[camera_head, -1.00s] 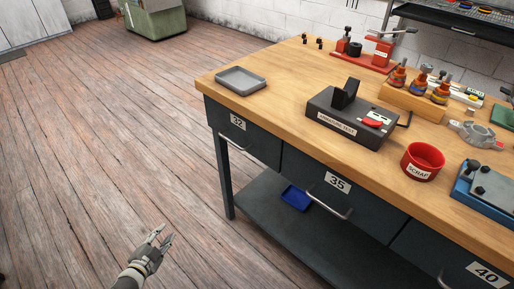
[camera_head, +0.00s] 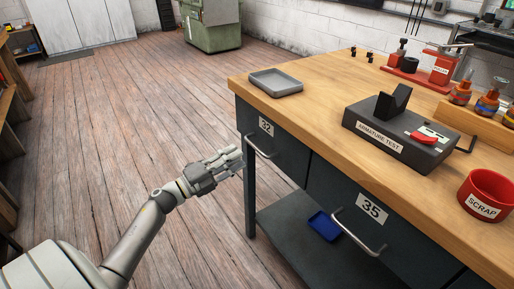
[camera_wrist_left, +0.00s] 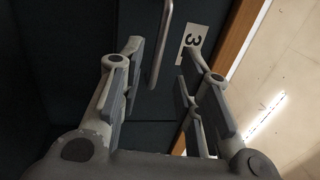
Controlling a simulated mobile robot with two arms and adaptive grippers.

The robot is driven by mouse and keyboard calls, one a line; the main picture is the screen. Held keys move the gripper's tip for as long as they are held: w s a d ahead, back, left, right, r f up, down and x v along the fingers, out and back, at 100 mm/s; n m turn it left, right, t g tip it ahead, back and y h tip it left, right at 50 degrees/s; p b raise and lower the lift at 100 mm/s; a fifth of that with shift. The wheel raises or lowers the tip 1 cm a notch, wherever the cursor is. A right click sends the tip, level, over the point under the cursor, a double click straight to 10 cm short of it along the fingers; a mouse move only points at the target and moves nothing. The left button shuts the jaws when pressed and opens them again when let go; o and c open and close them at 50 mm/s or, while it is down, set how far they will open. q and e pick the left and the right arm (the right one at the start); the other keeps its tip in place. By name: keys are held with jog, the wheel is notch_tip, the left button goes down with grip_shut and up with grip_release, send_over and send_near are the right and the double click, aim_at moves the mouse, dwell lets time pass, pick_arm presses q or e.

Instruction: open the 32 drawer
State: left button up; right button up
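The 32 drawer (camera_head: 278,148) is the dark drawer at the left end of the workbench, with a white "32" label (camera_head: 266,127) and a metal bar handle (camera_head: 259,147). It looks shut. My left gripper (camera_head: 236,160) is just left of the handle, near the bench's corner. In the left wrist view, my left gripper (camera_wrist_left: 157,75) is open. The handle (camera_wrist_left: 161,42) shows there between and beyond the fingers, with the label (camera_wrist_left: 193,40) partly hidden by the right finger. Nothing is between the fingertips that I can see being gripped. My right gripper is not in view.
The wooden bench top (camera_head: 320,88) carries a grey tray (camera_head: 275,83), an armature tester (camera_head: 400,135) and a red scrap bin (camera_head: 487,196). The 35 drawer (camera_head: 340,200) is to the right. A blue tray (camera_head: 324,227) lies on the lower shelf. Floor left of the bench is clear.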

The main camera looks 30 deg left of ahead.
aim_at(254, 145)
pick_arm(q)
jog(key=x, duration=0.7)
jog(key=shift+w, duration=0.35)
jog(key=shift+c, duration=0.5)
grip_shut()
